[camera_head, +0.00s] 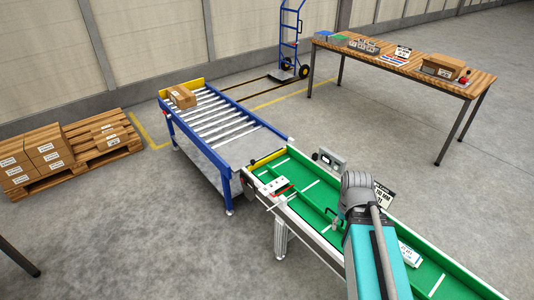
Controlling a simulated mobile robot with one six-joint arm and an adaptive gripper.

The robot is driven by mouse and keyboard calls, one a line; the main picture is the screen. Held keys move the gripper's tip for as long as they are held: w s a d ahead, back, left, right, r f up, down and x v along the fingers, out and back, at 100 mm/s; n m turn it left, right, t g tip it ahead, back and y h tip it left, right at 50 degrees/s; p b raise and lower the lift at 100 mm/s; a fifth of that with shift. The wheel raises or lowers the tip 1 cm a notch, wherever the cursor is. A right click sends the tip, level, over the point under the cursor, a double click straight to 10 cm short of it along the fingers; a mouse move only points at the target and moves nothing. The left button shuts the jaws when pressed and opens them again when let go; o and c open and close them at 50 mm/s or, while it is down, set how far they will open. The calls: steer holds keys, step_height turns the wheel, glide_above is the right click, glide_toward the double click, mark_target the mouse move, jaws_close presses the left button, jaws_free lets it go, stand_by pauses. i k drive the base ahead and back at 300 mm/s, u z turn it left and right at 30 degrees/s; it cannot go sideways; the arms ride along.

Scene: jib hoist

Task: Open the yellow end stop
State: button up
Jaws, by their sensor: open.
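A yellow bar (267,160) lies across the far end of the green conveyor (300,200), next to the roller table; it looks lowered across the belt's end. Another yellow plate (182,88) stands across the far end of the roller table. I cannot tell from this view which of the two is the end stop. My arm reaches in from the lower right over the green conveyor. My gripper (337,223) is small and partly hidden by my wrist, above the belt. It is open and apart from both yellow pieces, with no object seen in it.
The blue-framed roller table (228,127) carries a carton (182,97). A red-and-white item (279,187) lies on the belt near its far end. A grey control box (329,159) stands beside the belt. A pallet (105,155) with cartons is left. A wooden table (410,68) stands back right.

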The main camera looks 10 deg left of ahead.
mark_target(255, 165)
steer(key=i, duration=0.8)
steer(key=u, duration=0.55)
steer(key=i, duration=0.7)
steer(key=u, duration=0.5)
steer(key=k, duration=0.9)
steer(key=u, duration=0.1)
steer(key=i, duration=0.45)
steer(key=u, duration=0.05)
